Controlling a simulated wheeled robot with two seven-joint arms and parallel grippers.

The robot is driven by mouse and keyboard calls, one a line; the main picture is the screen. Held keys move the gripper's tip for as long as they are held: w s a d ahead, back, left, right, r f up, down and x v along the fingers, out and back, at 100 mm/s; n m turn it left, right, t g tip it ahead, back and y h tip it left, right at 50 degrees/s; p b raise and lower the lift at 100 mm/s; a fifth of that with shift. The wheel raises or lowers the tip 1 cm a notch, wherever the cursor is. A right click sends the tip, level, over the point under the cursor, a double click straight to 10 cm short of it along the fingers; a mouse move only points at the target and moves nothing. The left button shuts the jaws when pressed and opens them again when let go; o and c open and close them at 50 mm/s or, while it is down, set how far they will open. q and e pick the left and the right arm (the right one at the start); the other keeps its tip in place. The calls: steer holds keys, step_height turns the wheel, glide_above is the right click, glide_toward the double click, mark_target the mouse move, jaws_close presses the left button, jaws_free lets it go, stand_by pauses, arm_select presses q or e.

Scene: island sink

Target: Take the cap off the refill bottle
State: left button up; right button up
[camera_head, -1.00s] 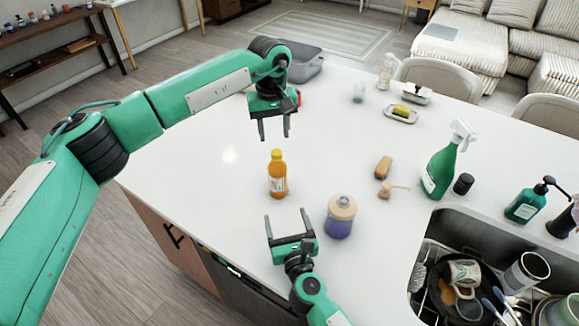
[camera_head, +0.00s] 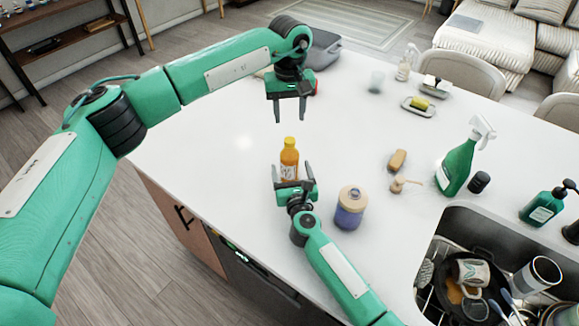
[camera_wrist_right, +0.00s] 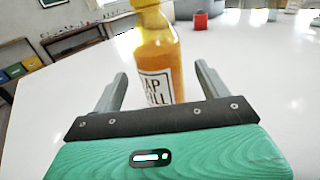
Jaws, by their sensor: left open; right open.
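My left gripper (camera_head: 290,115) is open and empty, pointing down above and behind the bottle.
A jar with a wooden lid (camera_head: 351,207) stands to the right of my right gripper. A brush (camera_head: 397,160), a green spray bottle (camera_head: 460,163) and the sink with dishes (camera_head: 470,265) are further right. The counter left of the bottle is clear.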

mark_target(290, 139)
arm_select(q)
steer(key=shift+f, duration=0.1)
arm_select(e)
steer(key=shift+w+a, duration=0.1)
steer(key=shift+w, duration=0.85)
steer(key=shift+c, duration=0.9)
jaws_close()
arm_select(q)
steer(key=m, duration=0.4)
steer(key=shift+f+m, duration=0.3)
steer(key=shift+f, duration=3.65)
